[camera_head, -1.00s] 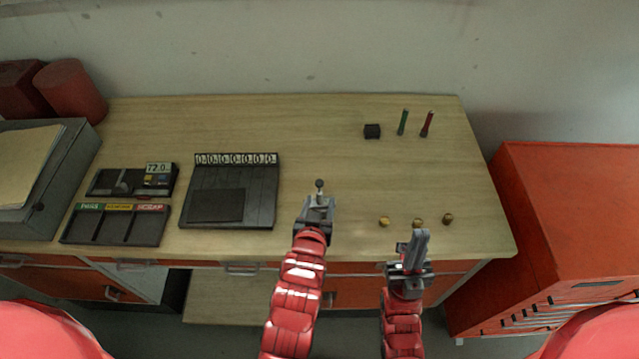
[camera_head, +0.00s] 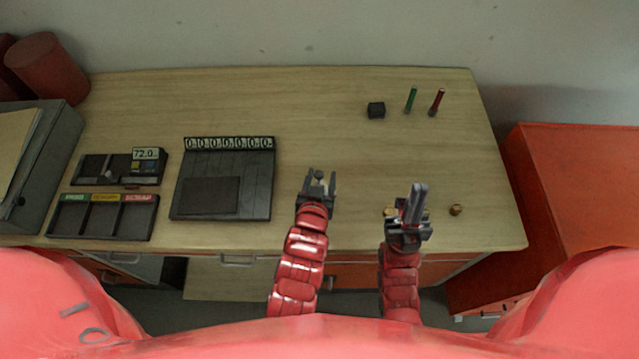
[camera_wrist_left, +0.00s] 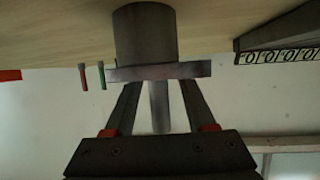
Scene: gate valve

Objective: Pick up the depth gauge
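My left gripper (camera_head: 319,186) is over the front middle of the bench, its two fingers apart. A small dark knob-like part (camera_head: 319,174), which I take to be the depth gauge, shows between its fingertips. In the left wrist view the gauge is a dark cylinder (camera_wrist_left: 145,35) with a flat grey crossbar and a thin rod. The left fingers (camera_wrist_left: 160,100) stand either side of the rod with gaps, just short of the crossbar. My right gripper (camera_head: 416,195) is at the bench's front right; its fingers look like one narrow upright shape, so their opening is unclear.
A black counter board (camera_head: 223,180) lies left of my left gripper. Further left are a device with a display (camera_head: 120,168) and a three-part tray (camera_head: 102,217). Brass pieces (camera_head: 456,210) lie near my right gripper. A black block (camera_head: 376,110) and green and red pens stand behind.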

